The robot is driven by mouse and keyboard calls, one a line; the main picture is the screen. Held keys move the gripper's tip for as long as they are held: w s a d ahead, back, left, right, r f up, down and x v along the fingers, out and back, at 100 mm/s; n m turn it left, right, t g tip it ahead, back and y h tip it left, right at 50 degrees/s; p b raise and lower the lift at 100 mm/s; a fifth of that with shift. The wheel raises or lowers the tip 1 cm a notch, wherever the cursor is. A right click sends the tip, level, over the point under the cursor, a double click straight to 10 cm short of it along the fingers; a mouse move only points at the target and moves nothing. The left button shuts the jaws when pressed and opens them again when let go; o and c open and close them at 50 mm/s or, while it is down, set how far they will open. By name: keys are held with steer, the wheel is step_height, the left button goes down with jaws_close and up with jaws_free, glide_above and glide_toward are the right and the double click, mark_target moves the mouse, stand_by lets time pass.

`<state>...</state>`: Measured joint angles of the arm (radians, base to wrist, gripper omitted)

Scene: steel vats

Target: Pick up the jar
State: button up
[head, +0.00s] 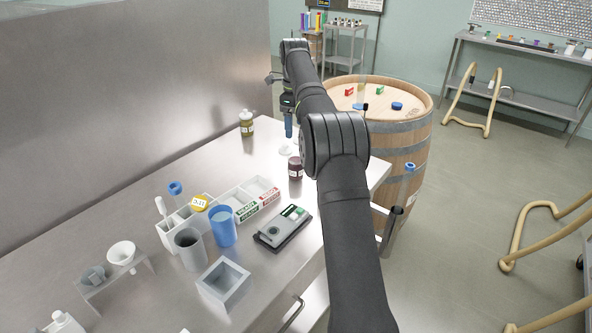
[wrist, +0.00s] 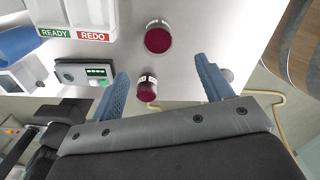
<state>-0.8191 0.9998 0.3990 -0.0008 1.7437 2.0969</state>
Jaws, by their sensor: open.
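A dark red jar (head: 295,168) with a pale label stands on the steel table, just left of my arm in the head view. Another jar (head: 246,122), olive with a white label, stands farther back. My gripper (head: 289,128) points down above the table, between and beyond these jars. In the wrist view my gripper (wrist: 162,66) is open, its blue fingers apart and holding nothing. A dark red jar top (wrist: 158,38) shows ahead of the fingertips. A smaller dark red labelled jar (wrist: 147,90) shows between the fingers. My arm may hide it in the head view.
A white tray (head: 262,187) marked READY and REDO, a grey device (head: 283,228), a blue cup (head: 222,226) and a grey cup (head: 190,249) crowd the table's front. A wooden barrel (head: 405,155) stands beyond the right edge. Pale small items lie under my gripper.

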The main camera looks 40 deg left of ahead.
mark_target(295, 154)
step_height(295, 154, down, 11)
steer(key=shift+f, duration=0.2)
steer(key=f, duration=0.2)
steer(key=d+f, duration=0.1)
steer(key=f, duration=0.1)
steer(key=shift+s+f, duration=0.1)
steer(key=shift+s, duration=0.1)
steer(key=shift+a+f, duration=0.1)
steer(key=shift+f, duration=0.45)
steer(key=c, duration=1.2)
